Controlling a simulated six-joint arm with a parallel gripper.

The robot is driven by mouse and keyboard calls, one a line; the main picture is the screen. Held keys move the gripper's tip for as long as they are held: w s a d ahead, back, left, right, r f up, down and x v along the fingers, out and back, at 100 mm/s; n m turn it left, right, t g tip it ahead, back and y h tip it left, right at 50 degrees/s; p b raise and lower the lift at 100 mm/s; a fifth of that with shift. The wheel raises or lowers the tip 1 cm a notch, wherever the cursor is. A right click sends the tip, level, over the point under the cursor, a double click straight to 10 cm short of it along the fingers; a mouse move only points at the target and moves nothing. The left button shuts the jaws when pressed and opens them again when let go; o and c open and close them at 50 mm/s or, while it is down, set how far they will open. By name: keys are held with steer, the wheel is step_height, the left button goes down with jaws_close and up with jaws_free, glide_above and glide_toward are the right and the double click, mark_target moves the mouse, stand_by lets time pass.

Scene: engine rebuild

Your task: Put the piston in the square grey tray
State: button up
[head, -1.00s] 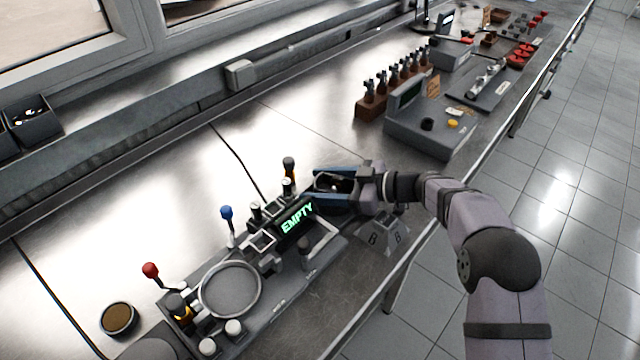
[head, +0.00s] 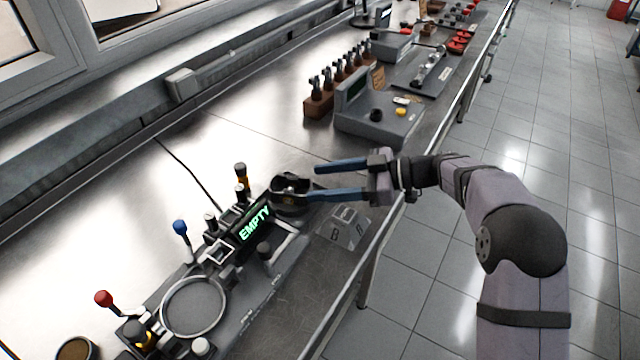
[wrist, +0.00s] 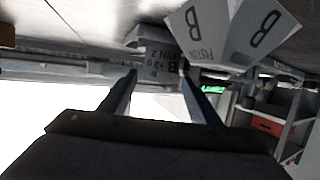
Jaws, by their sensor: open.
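A dark, hollow, rounded metal part (head: 290,190), which looks like the piston, sits at the right end of the grey bench unit, beside its green "EMPTY" display (head: 255,222). My gripper (head: 312,182) is open. Its two blue fingers point left at the part, with the tips just right of it. I cannot tell whether the near finger touches it. The wrist view shows both fingers (wrist: 158,75) spread, with a grey labelled piece (wrist: 160,58) beyond their tips. I cannot pick out the square grey tray with certainty; a small pale square frame (head: 218,253) is on the unit.
The unit carries a round pan (head: 193,306), a blue-knobbed lever (head: 181,228) and a red-knobbed lever (head: 104,299). A grey console (head: 378,125) stands farther back. Bare bench lies left of the unit.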

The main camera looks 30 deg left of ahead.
steer(key=w+d+r+m+t, duration=0.2)
steer(key=w+d+m+t, duration=0.3)
steer(key=w, duration=0.3)
steer(key=w+d+r+m+t, duration=0.3)
steer(key=w+d+t, duration=0.2)
steer(key=w+t, duration=0.3)
steer(key=w+d+f+m+t+h, duration=0.1)
steer(key=d+f+m+h, duration=0.15)
steer(key=d, duration=0.45)
steer(key=d+f+m+t+h, duration=0.1)
steer(key=d+m+h, duration=0.1)
steer(key=d+h, duration=0.3)
steer(key=w+d+f+m+t+h, duration=0.1)
steer(key=d+m+h, duration=0.15)
steer(key=d, duration=0.55)
steer(key=s+d+f+m+g+h, duration=0.2)
steer(key=s+d+f+m, duration=0.15)
steer(key=s+d, duration=0.4)
steer(key=s+d+f+m+g+h, duration=0.2)
steer(key=s+d+f+g, duration=0.15)
steer(key=s+d, duration=0.35)
steer(key=s+f+m+g, duration=0.1)
steer(key=s+f+g, duration=0.1)
steer(key=s, duration=0.7)
steer(key=s+f+m+g, duration=0.1)
steer(key=s+f+g, duration=0.2)
steer(key=s, duration=0.7)
steer(key=shift+s, duration=0.25)
